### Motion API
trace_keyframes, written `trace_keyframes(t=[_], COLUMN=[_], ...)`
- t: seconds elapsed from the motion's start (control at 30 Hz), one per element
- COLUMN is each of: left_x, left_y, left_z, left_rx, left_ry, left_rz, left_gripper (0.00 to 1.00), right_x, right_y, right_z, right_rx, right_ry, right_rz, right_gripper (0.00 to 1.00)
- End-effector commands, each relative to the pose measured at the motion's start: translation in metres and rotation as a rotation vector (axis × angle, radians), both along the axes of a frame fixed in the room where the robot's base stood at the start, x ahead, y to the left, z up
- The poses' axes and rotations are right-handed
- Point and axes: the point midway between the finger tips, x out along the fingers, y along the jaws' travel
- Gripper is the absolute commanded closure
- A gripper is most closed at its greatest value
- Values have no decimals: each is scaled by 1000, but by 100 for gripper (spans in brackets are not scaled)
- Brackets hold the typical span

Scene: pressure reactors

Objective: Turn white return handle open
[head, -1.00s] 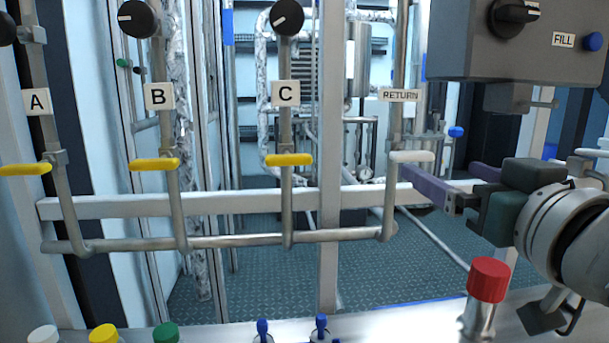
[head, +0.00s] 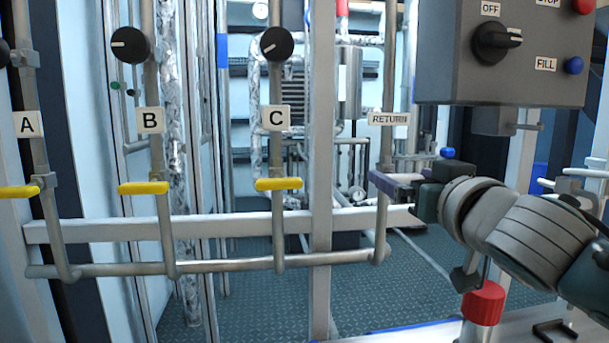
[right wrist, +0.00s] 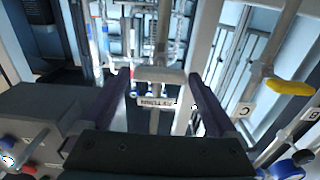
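The white return handle (right wrist: 160,75) shows in the right wrist view, lying crosswise between the tips of my two purple fingers. My right gripper (right wrist: 158,82) is open, with a finger on either side of the handle; I cannot tell whether either touches it. In the head view my right gripper (head: 392,184) reaches in from the right to the return pipe (head: 382,225), and its fingers hide most of the handle. The RETURN label (head: 388,119) is above it, and also shows upside down in the wrist view (right wrist: 156,102). My left gripper is not in view.
Yellow handles A (head: 17,191), B (head: 144,188) and C (head: 279,184) stand crosswise on pipes to the left. A grey control box (head: 460,60) hangs above my right arm. A red-capped part (head: 484,303) is below the arm. A metal upright (head: 320,180) stands left of the return pipe.

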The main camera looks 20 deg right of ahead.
Motion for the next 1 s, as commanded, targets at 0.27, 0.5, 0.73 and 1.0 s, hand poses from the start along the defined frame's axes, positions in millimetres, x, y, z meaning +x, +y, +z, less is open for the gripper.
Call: trace_keyframes(t=[0.27,0.5,0.73,1.0], left_x=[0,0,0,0], left_y=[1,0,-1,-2], left_z=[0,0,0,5], left_rx=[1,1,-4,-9], left_ry=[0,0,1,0], left_rz=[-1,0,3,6], left_gripper=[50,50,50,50], right_x=[0,0,0,0], right_y=[0,0,0,1], right_z=[0,0,0,1], right_rx=[0,0,-4,-83], right_ry=[0,0,1,21], right_rz=[0,0,0,1], right_gripper=[39,66,76,76])
